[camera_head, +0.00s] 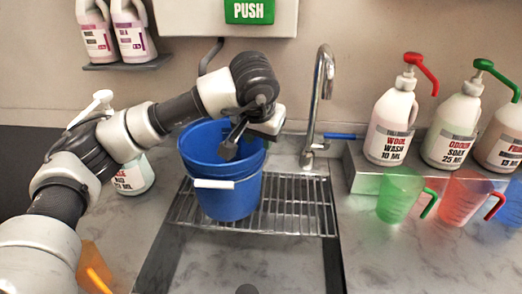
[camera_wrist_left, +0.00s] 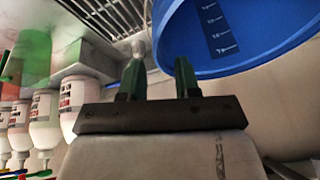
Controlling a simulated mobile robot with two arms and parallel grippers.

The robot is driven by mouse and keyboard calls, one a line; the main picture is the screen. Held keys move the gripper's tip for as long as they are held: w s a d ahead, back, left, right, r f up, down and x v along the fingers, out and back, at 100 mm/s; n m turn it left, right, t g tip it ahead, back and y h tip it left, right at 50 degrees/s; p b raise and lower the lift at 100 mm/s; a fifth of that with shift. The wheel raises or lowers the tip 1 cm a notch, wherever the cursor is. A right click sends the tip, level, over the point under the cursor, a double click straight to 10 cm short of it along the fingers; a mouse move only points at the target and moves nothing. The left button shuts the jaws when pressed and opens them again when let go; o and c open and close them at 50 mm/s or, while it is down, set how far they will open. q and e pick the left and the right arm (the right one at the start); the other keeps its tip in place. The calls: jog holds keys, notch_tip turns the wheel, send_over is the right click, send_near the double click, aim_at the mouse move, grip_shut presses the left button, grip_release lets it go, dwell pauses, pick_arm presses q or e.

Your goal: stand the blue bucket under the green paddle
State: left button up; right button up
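The blue bucket (camera_head: 232,197) stands upright on a wire grate over the sink, its white handle grip (camera_head: 213,184) hanging at the front. The green paddle (camera_head: 249,11) marked PUSH is on a grey wall box, above and behind the bucket. My left gripper (camera_head: 232,143) is over the bucket's mouth, partly hiding its inside. In the left wrist view the gripper (camera_wrist_left: 160,80) has its fingers apart with nothing between them. The bucket (camera_wrist_left: 235,35) shows there with scale marks, close to one finger; contact cannot be told. My right gripper is not in view.
A tap (camera_head: 319,100) with a blue lever stands right of the bucket. Pump bottles (camera_head: 390,125) line a ledge at right, with green (camera_head: 398,195) and red (camera_head: 462,200) jugs in front. A white bottle (camera_head: 133,178) stands behind my left arm. The front of the sink is clear.

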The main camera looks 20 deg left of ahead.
pick_arm(q)
jog(key=v, duration=0.5)
jog(key=shift+s+r+b, duration=0.1)
jog(key=shift+r+b, duration=0.15)
jog(key=shift+b, duration=0.05)
